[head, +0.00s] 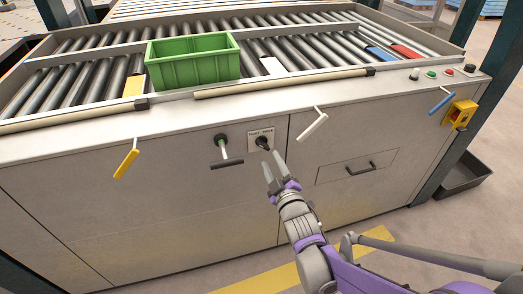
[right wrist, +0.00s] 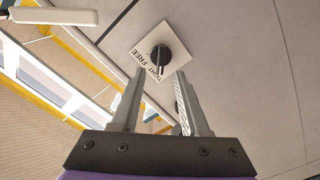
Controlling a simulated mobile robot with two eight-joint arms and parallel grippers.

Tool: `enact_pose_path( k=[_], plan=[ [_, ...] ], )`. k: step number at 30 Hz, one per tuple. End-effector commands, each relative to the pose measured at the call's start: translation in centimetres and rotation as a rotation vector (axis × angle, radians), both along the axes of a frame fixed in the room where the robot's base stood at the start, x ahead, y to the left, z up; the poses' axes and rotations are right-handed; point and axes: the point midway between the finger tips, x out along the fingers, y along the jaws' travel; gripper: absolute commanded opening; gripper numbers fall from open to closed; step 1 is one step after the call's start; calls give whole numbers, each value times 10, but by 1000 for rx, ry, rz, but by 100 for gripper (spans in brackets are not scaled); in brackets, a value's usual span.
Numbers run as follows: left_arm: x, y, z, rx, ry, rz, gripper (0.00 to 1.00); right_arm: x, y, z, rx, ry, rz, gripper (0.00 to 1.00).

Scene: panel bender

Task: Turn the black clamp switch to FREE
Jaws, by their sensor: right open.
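The black clamp switch (head: 262,142) is a round knob on a small white plate (head: 251,147) on the machine's front panel. Its plate is lettered TIGHT and FREE. In the right wrist view the switch (right wrist: 161,59) lies just beyond the fingertips, and its grip seems to point toward TIGHT. My right gripper (head: 272,168) is open and empty, just below and in front of the switch, apart from it. Its two fingers also show in the right wrist view (right wrist: 159,75). My left gripper is not in view.
A black-handled lever (head: 226,164) is left of the switch; a white lever (head: 313,125) is right of it. A yellow lever (head: 126,163) and a blue lever (head: 441,103) stand farther out. A green crate (head: 195,72) sits on the rollers above. A drawer handle (head: 361,169) is lower right.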

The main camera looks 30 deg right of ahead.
Motion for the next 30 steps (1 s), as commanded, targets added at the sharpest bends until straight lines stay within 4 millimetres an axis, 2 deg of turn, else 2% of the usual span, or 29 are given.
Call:
enact_pose_path(
  k=[3,9,14,22,23,30],
  plan=[
    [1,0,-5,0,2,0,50,24,-6,-2,0,1,0,45],
    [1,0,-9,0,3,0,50,52,-12,-1,2,1,0,45],
    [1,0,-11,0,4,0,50,63,-15,-1,2,1,0,45],
    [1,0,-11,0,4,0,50,64,-15,0,2,1,0,45],
    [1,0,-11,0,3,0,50,64,-15,0,2,1,0,43],
    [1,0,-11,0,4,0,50,64,-15,0,2,1,0,0]
  ],
)
